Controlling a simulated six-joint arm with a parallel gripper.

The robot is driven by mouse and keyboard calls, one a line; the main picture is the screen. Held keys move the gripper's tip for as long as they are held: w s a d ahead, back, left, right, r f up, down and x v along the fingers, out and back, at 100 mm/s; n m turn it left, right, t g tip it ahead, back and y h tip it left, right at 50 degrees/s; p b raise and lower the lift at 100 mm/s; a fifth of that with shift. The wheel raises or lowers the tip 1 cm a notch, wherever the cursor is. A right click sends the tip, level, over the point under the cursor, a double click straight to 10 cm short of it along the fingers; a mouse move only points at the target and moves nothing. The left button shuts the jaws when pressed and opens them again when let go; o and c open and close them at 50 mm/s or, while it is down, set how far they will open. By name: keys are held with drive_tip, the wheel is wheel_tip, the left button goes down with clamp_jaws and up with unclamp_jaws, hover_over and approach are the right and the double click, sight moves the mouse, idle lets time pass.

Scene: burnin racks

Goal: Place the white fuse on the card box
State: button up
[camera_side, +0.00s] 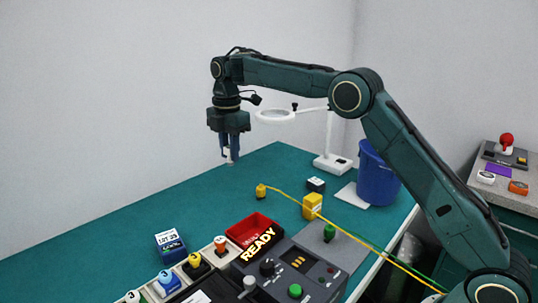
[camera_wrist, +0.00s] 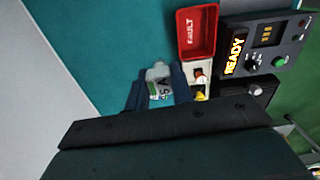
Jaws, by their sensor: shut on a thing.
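The white fuse (camera_wrist: 158,75), marked "5A", is between the two fingers of my gripper (camera_wrist: 158,92) in the wrist view. In the side view, my gripper (camera_side: 230,157) points down, high above the back left of the green bench, with a small pale part of the fuse (camera_side: 228,163) showing at the fingertips. I cannot tell for sure which thing is the card box. A small dark box with a pale top (camera_side: 316,184) and a yellow box (camera_side: 312,206) stand on the bench, right of my gripper.
A red FAULT tray (camera_side: 247,228) sits behind the control panel (camera_side: 297,271) with a lit READY sign. A magnifier lamp (camera_side: 331,150) and blue bin (camera_side: 377,178) stand behind. A yellow cable crosses the bench.

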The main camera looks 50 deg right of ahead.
drive_tip(key=s+d+r, duration=0.4)
drive_tip(key=s+d, duration=0.3)
drive_tip(key=d, duration=0.3)
drive_tip(key=s+d+r, duration=0.3)
drive_tip(key=s+d, duration=0.4)
drive_tip(key=d, duration=0.2)
hover_over(313, 197)
drive_tip(key=shift+m, duration=0.3)
wheel_tip(313, 197, down, 16)
drive_tip(key=shift+r, duration=0.1)
drive_tip(key=shift+f, duration=2.1)
drive_tip(key=shift+f, duration=0.15)
drive_tip(key=o, duration=1)
